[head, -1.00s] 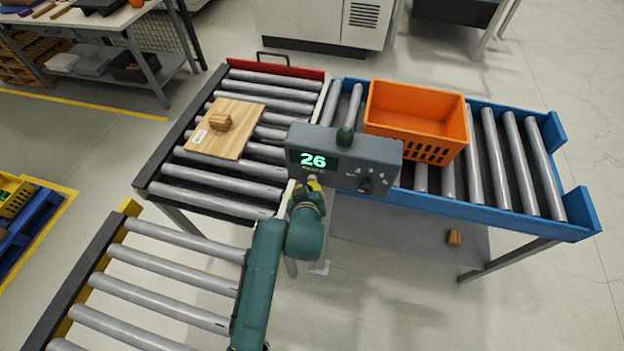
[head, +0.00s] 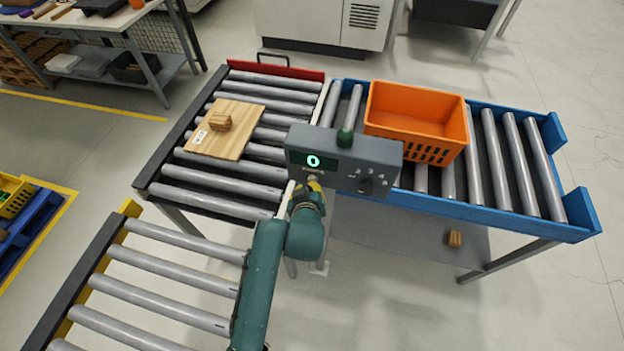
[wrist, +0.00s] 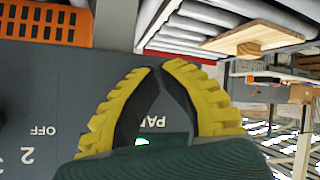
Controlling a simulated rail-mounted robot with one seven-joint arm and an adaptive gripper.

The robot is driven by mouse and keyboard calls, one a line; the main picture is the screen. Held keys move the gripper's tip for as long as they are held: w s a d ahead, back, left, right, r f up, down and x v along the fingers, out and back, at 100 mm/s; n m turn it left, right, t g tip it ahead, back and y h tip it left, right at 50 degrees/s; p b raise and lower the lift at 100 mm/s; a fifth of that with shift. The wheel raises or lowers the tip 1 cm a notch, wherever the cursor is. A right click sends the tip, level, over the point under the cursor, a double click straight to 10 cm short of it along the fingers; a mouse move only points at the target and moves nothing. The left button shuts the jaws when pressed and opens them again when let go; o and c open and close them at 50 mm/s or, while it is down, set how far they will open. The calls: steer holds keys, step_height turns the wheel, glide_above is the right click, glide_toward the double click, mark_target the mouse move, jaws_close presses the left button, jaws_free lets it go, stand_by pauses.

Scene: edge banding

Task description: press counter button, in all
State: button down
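The grey control box (head: 385,150) has a lit counter display (head: 313,161) reading 0; part of its green glow shows in the wrist view (wrist: 142,141). My gripper (head: 314,186) is at the box's front face, just below the display. In the wrist view, my gripper's yellow-and-black fingers (wrist: 158,72) meet at their tips, with nothing seen between them. They lie over the panel beside partly covered lettering starting "PA". The counter button is not clearly visible, and I cannot tell whether the fingertips touch it.
A rotary knob (head: 366,186) is right of my gripper; a green-topped part (head: 345,138) stands on the box. An orange crate (head: 430,105) rests on the blue-edged conveyor. A wooden board (head: 225,143) with a small block (head: 220,122) lies on the left rollers.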

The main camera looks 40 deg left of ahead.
steer(key=shift+s+d+p, duration=0.3)
steer(key=shift+s+p, duration=0.05)
steer(key=shift+s, duration=0.2)
steer(key=shift+r, duration=0.1)
steer(key=s+d+p, duration=0.1)
steer(key=s+p, duration=0.1)
steer(key=s, duration=0.1)
steer(key=s+d+p, duration=0.1)
steer(key=shift+s+d, duration=0.15)
steer(key=shift+d, duration=0.15)
stand_by(0.6)
